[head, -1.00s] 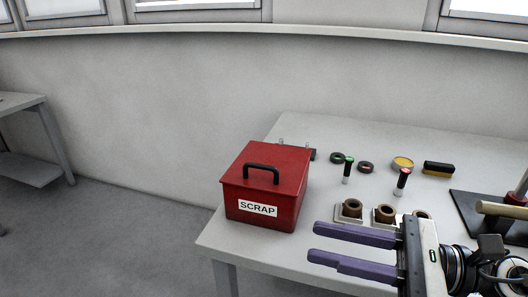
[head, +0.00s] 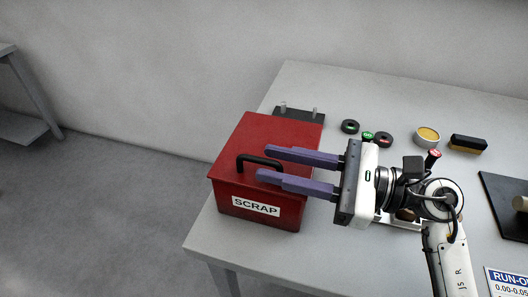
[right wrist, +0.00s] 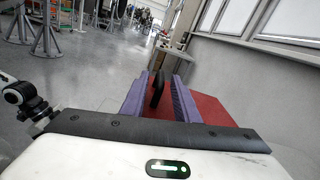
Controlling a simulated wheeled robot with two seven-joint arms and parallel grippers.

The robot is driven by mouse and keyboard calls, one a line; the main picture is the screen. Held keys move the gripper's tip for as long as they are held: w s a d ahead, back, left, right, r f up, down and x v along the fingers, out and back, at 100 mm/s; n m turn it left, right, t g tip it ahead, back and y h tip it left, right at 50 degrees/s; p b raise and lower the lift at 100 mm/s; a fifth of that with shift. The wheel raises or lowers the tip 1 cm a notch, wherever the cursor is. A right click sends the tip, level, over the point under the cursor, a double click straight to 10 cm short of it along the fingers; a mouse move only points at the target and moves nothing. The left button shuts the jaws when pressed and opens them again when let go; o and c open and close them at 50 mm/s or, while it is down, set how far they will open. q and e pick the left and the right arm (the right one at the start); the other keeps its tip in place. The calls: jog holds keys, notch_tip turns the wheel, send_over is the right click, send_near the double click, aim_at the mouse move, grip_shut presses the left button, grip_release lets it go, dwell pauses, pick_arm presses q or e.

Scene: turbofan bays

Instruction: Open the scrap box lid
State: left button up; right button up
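The red scrap box (head: 228,192) stands at the left end of the table with its lid (head: 270,135) shut. A black handle (head: 247,160) arches up from the lid. My right gripper (head: 262,163) is open, its two purple fingers pointing left over the lid, with the fingertips at the handle. In the right wrist view the handle (right wrist: 157,90) stands between the two fingers, with a gap visible beside it. The red lid (right wrist: 212,108) shows beyond the right finger. My left gripper is not in view.
On the grey table (head: 330,82) behind and right of the box are black rings (head: 350,126), green and red capped gauges, a yellow tin (head: 427,137) and a black-and-yellow brush (head: 468,144). A dark plate (head: 505,205) lies at the right. The wall is behind.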

jog(key=x, duration=0.2)
jog(key=shift+w+a, duration=0.15)
jog(key=shift+a, duration=0.25)
grip_shut()
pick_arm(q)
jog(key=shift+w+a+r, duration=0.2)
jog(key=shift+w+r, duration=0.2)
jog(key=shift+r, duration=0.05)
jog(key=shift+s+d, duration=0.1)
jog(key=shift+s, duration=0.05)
pick_arm(e)
jog(key=shift+w+r, duration=0.15)
